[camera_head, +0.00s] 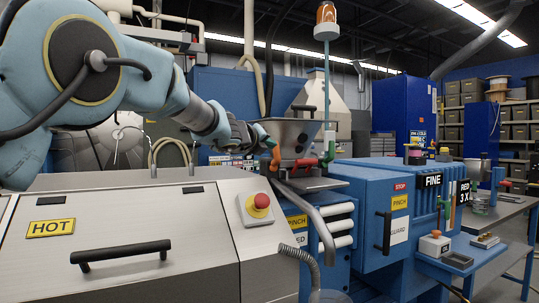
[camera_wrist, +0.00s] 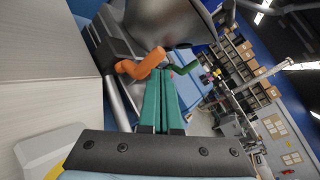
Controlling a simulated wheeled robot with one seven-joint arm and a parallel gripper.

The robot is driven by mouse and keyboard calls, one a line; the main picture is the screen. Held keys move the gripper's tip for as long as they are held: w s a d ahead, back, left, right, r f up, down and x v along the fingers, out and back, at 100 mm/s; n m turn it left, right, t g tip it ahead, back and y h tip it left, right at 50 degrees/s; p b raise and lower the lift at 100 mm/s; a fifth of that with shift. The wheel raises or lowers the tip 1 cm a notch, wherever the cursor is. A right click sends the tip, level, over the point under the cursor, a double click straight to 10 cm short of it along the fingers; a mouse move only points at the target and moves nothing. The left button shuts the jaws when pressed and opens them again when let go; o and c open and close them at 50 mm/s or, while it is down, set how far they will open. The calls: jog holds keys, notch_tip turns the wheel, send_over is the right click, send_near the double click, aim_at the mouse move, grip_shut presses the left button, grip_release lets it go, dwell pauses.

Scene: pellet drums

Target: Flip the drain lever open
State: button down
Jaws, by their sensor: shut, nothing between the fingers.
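An orange lever (camera_head: 276,158) hangs at the left side of the steel hopper (camera_head: 291,134). A green lever (camera_head: 329,150) is at the hopper's right side. No label shows which one is the drain lever. My gripper (camera_head: 264,138) is shut and empty, just above and left of the orange lever. In the wrist view, its green fingers (camera_wrist: 166,75) lie together, pointing at the hopper. The orange lever (camera_wrist: 141,66) is immediately left of the fingertips, and the green lever (camera_wrist: 188,68) is beyond them to the right. I cannot tell whether the fingertips touch the orange lever.
A bent steel pipe (camera_head: 319,232) runs down below the hopper. A steel cabinet marked HOT (camera_head: 150,232) with a red stop button (camera_head: 260,202) stands in front. A blue guard box (camera_head: 368,215) is right of the hopper. A beacon (camera_head: 326,14) stands on a post behind.

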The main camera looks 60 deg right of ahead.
jog(key=a+r+b, duration=0.1)
jog(key=a+b, duration=0.2)
jog(key=a, duration=0.5)
jog(key=shift+a, duration=0.2)
jog(key=shift+r, duration=0.1)
